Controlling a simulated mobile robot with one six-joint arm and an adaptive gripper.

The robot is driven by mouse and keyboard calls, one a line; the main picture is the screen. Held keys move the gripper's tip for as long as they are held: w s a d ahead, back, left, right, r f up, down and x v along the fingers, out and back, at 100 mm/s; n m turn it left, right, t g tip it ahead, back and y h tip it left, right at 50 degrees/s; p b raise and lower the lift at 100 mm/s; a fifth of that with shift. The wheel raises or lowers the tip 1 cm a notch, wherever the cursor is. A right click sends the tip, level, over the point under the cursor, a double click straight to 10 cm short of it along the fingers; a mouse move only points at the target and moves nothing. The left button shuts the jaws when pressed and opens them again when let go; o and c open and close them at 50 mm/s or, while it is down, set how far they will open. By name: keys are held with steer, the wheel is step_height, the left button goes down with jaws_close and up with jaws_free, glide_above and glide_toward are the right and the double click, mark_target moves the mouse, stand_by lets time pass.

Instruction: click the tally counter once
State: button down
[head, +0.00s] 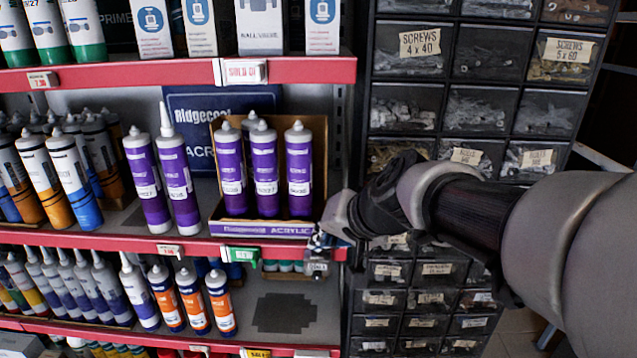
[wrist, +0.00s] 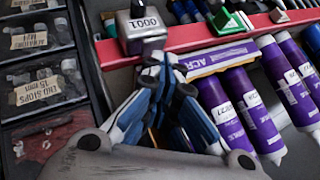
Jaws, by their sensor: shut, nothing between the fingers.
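The tally counter (wrist: 143,28) is a small grey block at the red shelf edge, with a white display of three zeros and a one. In the head view only a small part of it (head: 317,267) shows below my gripper (head: 320,241). In the wrist view my gripper (wrist: 165,62) has its blue and grey fingers together, empty, with the tips right by the counter's near side. A pale part of the counter lies close to the tips. I cannot tell whether they touch it.
An open box (head: 262,229) of purple tubes stands on the red-edged shelf (head: 130,243), just left of my gripper. A green price tag (head: 243,254) hangs on that edge. A dark cabinet of screw drawers (head: 484,108) stands close on the right.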

steer(key=shift+r+p, duration=0.3)
steer(key=shift+r, duration=0.3)
step_height(320, 180, up, 6)
steer(key=p, duration=0.4)
stand_by(0.5)
steer(key=s+d+f+g+h+b, duration=0.1)
steer(key=s+d+f+b, duration=0.3)
steer(key=s+f+b, duration=0.4)
steer(key=s+d+f+n+g+h+b, duration=0.1)
steer(key=s+d+f+b, duration=0.4)
steer(key=f, duration=1)
steer(key=s+d+f+n+g+h+b, duration=0.1)
steer(key=s+d+f+h+b, duration=0.2)
steer(key=s+f+b, duration=0.9)
steer(key=shift+s+d, duration=0.6)
steer(key=shift+d, duration=0.15)
